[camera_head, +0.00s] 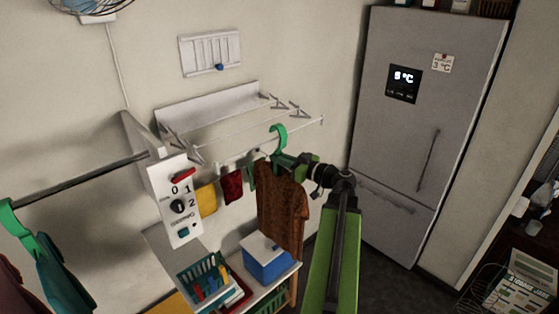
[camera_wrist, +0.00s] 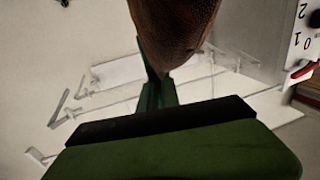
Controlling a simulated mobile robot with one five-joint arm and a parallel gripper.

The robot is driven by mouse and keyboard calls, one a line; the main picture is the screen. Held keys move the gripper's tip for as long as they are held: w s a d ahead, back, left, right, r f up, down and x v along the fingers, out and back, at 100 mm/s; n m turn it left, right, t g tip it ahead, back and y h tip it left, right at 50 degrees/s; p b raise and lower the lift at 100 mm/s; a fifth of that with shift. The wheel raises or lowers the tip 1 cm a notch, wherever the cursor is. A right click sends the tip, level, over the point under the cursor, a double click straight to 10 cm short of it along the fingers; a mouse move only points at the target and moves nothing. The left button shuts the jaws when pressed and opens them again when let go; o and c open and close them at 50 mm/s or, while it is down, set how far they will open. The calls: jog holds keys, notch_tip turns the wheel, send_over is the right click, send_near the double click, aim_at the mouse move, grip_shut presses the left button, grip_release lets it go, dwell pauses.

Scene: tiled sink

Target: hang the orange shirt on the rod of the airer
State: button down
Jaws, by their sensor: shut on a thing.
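The orange shirt (camera_head: 281,207), brownish-orange with a pattern, hangs from a green hanger (camera_head: 278,135). My gripper (camera_head: 290,161) is shut on the hanger just below its hook. The white airer (camera_head: 207,105) is fixed to the wall, with thin rods. In the head view the hook overlaps the front rod (camera_head: 306,128); I cannot tell whether it is over the rod or in front of it. In the wrist view the shirt (camera_wrist: 172,28) and part of the hanger (camera_wrist: 154,97) show beyond my gripper, with the airer (camera_wrist: 118,72) behind them. The fingertips are hidden there.
A yellow cloth (camera_head: 207,200) and a red cloth (camera_head: 232,186) hang below the airer. A control panel (camera_head: 175,200) stands left. A blue box (camera_head: 268,262) and a basket (camera_head: 203,280) sit below. Dark clothes hang on a left rail (camera_head: 80,180). A fridge (camera_head: 423,140) stands right.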

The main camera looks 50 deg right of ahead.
aim_at(277, 165)
jog(key=shift+w+a+f+b, duration=0.1)
jog(key=shift+w+f+b, duration=0.5)
jog(key=shift+f+b, duration=0.25)
jog(key=shift+s+f+b, duration=0.3)
jog(key=shift+f+b, duration=0.15)
jog(key=shift+b, duration=0.05)
jog(key=shift+w+f, duration=0.15)
jog(key=shift+f, duration=0.1)
jog(key=shift+s, duration=0.2)
jog(key=c, duration=1.5)
grip_release()
jog(key=s+d, duration=0.2)
jog(key=s, duration=1.5)
jog(key=shift+s+d+r, duration=0.15)
jog(key=shift+d+r, duration=0.05)
jog(key=shift+d, duration=0.15)
